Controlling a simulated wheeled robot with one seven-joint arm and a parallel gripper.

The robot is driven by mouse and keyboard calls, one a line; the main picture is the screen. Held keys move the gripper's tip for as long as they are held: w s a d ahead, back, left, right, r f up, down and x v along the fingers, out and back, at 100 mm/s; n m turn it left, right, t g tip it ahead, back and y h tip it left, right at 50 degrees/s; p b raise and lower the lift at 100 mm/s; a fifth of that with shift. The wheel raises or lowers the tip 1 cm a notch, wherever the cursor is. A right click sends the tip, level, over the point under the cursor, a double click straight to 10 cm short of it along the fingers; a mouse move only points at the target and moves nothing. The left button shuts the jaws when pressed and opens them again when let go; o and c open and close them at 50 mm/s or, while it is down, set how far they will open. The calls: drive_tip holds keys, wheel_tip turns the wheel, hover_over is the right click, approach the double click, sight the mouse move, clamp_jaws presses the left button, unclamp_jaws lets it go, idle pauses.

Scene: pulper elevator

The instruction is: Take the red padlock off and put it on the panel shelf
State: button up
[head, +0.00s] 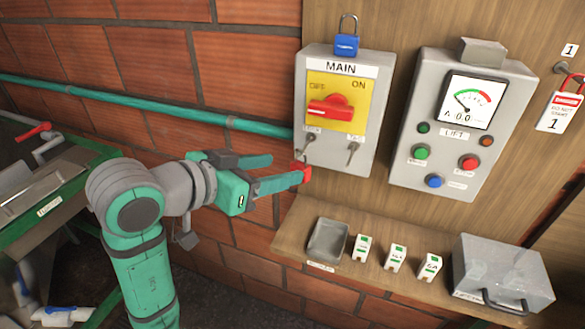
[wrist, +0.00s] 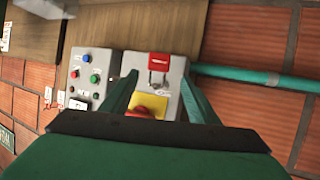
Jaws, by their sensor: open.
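The red padlock (head: 303,173) hangs below the hasp marked LOCK at the lower left of the grey MAIN switch box (head: 345,165). In the wrist view the red padlock (wrist: 158,62) shows ahead, between the finger lines. My gripper (head: 286,170) is open, its fingertips close to the padlock; the lower finger overlaps it in the head view. I cannot tell whether they touch. My gripper also shows in the wrist view (wrist: 159,80), fingers spread and empty. The wooden panel shelf (head: 287,238) runs below the boxes.
The shelf holds a grey tray (head: 316,250), several small white-green blocks (head: 396,258) and a metal box (head: 505,270). A gauge box (head: 455,145) stands right. A teal pipe (head: 180,109) crosses the brick wall.

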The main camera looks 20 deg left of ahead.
sight(296, 166)
drive_tip(key=shift+x, duration=3.4)
drive_tip(key=shift+d+f, duration=0.1)
drive_tip(key=c, duration=1.2)
drive_tip(key=shift+r, duration=0.8)
drive_tip(key=s, duration=1.8)
drive_tip(key=shift+a, duration=0.4)
